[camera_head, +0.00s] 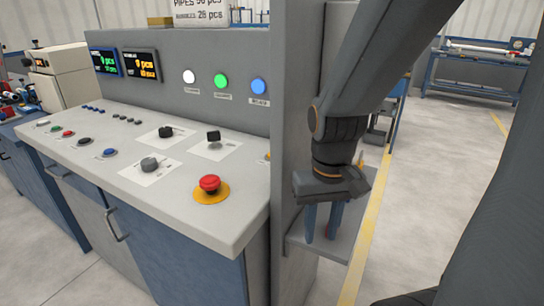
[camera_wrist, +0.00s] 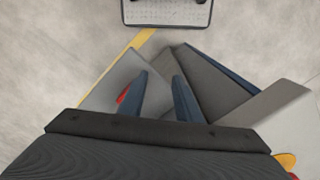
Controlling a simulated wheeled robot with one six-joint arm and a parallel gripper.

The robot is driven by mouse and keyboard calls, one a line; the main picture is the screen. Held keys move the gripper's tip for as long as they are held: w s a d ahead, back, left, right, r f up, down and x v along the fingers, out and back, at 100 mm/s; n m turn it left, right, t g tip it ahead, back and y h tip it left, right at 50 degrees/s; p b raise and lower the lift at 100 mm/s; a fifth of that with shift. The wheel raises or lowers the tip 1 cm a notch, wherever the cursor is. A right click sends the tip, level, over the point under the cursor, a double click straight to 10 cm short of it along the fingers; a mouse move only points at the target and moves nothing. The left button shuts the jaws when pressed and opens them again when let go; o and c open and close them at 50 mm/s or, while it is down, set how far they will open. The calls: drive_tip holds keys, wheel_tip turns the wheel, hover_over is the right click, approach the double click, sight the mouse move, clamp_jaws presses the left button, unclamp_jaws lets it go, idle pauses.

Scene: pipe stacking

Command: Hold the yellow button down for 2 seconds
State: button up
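My gripper (camera_head: 323,238) points down over a small grey side shelf (camera_head: 349,228) on the right of the console. Its two blue fingers are apart with nothing visible between them; the fingers also show in the wrist view (camera_wrist: 160,78). A red thing (camera_wrist: 124,93) on the shelf shows beside the left finger in the wrist view, partly hidden by it. I cannot make out a whole yellow button. A small yellow bit (camera_head: 267,156) shows at the panel's right edge, mostly hidden by the grey upright.
A red mushroom button (camera_head: 209,183) on a yellow base sits at the console's front right. White, green and blue round lights (camera_head: 221,82) are on the back panel. The tall grey upright (camera_head: 290,130) stands between console and gripper. Open floor lies to the right.

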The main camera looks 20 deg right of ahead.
clamp_jaws()
idle(1.5)
